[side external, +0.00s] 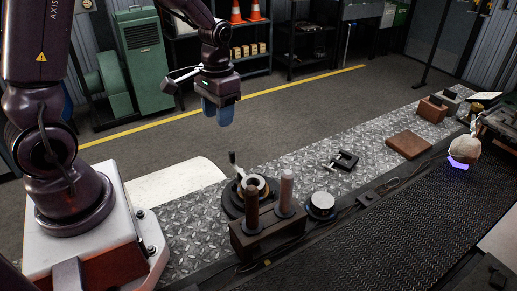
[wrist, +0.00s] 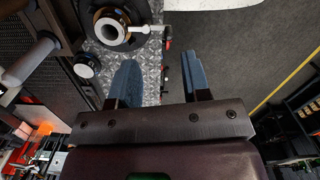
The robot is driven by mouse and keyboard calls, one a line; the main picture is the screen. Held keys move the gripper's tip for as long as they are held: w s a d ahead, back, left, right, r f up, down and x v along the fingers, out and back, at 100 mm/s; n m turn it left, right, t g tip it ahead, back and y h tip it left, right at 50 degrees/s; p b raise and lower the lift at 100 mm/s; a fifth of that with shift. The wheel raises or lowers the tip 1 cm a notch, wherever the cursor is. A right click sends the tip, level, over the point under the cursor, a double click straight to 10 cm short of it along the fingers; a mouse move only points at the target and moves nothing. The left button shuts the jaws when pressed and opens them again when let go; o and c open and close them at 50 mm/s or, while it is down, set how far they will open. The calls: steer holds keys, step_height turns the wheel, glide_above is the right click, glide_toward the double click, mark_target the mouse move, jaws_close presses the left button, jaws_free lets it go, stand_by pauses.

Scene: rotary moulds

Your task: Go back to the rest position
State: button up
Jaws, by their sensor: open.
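My gripper (side external: 218,111) hangs in the air above the floor behind the metal work plate. Its blue fingers point down, and nothing is between them. In the wrist view my gripper (wrist: 160,82) shows its two blue fingers apart. A dark round mould (side external: 250,190) with a light ring and an upright handle stands on the plate, below and to the right of my gripper. The mould also shows at the top of the wrist view (wrist: 109,26). My gripper touches nothing.
A dark block (side external: 268,236) with two upright cylinders stands in front of the mould. A round white-topped piece (side external: 321,204), a black clamp (side external: 341,161) and a brown slab (side external: 408,145) lie along the diamond plate (side external: 300,180). A dark mesh belt (side external: 400,220) runs in front. The air around my gripper is clear.

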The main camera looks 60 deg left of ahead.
steer(key=s+d+r+m+t, duration=0.1)
steer(key=s+d+r+t, duration=0.2)
steer(key=r, duration=0.5)
steer(key=s+d+r+m+t, duration=0.1)
steer(key=s+d+r+t, duration=0.2)
steer(key=s+d+r, duration=0.3)
step_height(320, 180, up, 2)
steer(key=shift+s+d+r, duration=0.2)
steer(key=shift+s+r, duration=0.05)
steer(key=shift+s, duration=0.85)
